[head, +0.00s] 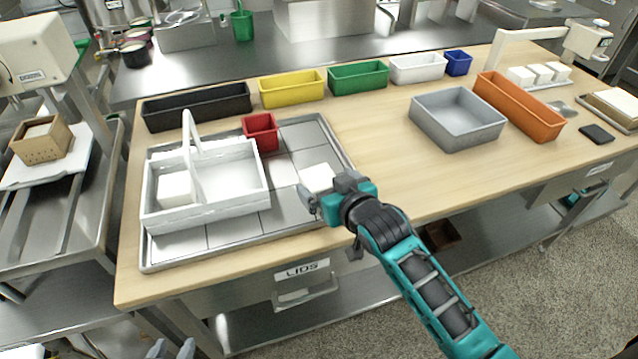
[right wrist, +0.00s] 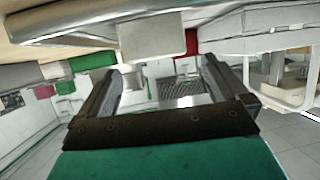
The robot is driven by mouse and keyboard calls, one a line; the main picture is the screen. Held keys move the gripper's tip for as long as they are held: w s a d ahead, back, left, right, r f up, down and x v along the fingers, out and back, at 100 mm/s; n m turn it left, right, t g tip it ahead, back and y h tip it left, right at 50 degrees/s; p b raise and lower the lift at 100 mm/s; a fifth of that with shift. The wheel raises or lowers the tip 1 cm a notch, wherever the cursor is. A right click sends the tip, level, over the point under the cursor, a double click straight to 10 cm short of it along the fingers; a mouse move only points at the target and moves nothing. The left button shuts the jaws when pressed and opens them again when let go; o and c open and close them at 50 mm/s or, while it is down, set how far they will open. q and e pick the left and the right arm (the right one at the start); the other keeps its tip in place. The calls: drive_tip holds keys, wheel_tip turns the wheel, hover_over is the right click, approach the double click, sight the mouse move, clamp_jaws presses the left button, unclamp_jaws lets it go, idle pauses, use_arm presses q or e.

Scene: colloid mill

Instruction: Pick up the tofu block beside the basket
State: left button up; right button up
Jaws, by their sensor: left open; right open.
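The white tofu block (head: 317,177) sits on the grey tiled tray (head: 283,172), right of the white basket (head: 235,172). In the right wrist view the tofu block (right wrist: 152,38) appears beyond the fingertips, near the top. My right gripper (head: 308,200) is open and empty, close to the tofu's near side; it also shows in the right wrist view (right wrist: 160,80). Whether it touches the tofu is unclear. Another white block (head: 175,188) lies inside the basket. My left gripper (head: 170,349) is open at the bottom left edge, below the table front, mostly cut off.
A red bin (head: 261,131) stands on the tray behind the tofu. Black (head: 197,107), yellow (head: 292,89) and green (head: 357,78) bins line the back edge. A grey bin (head: 457,120) and an orange bin (head: 517,105) stand right. The table between tray and grey bin is clear.

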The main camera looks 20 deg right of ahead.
sight(318, 175)
drive_tip(key=x, duration=0.4)
drive_tip(key=shift+w+f, duration=0.1)
drive_tip(key=shift+w, duration=0.15)
drive_tip(key=shift+d, duration=0.1)
drive_tip(key=c, duration=0.7)
